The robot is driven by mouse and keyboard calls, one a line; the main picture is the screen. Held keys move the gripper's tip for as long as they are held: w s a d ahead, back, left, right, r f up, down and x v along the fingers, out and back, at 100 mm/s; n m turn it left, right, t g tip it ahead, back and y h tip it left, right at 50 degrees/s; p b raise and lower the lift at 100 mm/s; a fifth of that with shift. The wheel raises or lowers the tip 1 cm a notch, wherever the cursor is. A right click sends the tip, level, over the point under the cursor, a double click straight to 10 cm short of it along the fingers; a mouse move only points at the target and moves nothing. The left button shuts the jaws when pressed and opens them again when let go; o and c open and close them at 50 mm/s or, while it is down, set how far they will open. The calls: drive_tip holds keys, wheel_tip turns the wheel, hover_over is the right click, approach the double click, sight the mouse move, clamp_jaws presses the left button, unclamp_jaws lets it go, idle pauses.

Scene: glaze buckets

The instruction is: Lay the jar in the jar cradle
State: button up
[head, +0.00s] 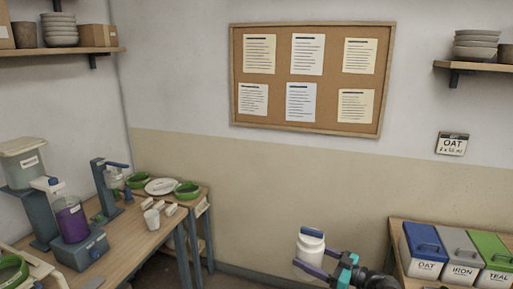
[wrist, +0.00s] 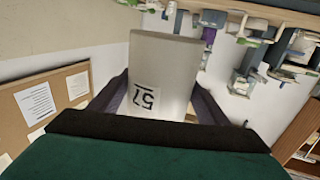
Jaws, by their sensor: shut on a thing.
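The white jar (head: 311,250) with a blue lid is held in the air, roughly upright, at the lower middle of the head view. My gripper (head: 317,262) is shut on it, with its dark purple fingers on either side of the jar body. In the wrist view the jar (wrist: 165,70) appears as a pale body with a label reading 57, between the two fingers. I cannot pick out the jar cradle for certain in either view.
At right, a table holds blue (head: 425,250), grey (head: 461,255) and green (head: 493,258) lidded bins. Floor shows between them. A notice board (head: 310,77) hangs behind.

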drive_tip(key=shift+f+b, duration=2.6)
drive_tip(key=shift+f, duration=0.3)
drive_tip(key=shift+d, duration=0.1)
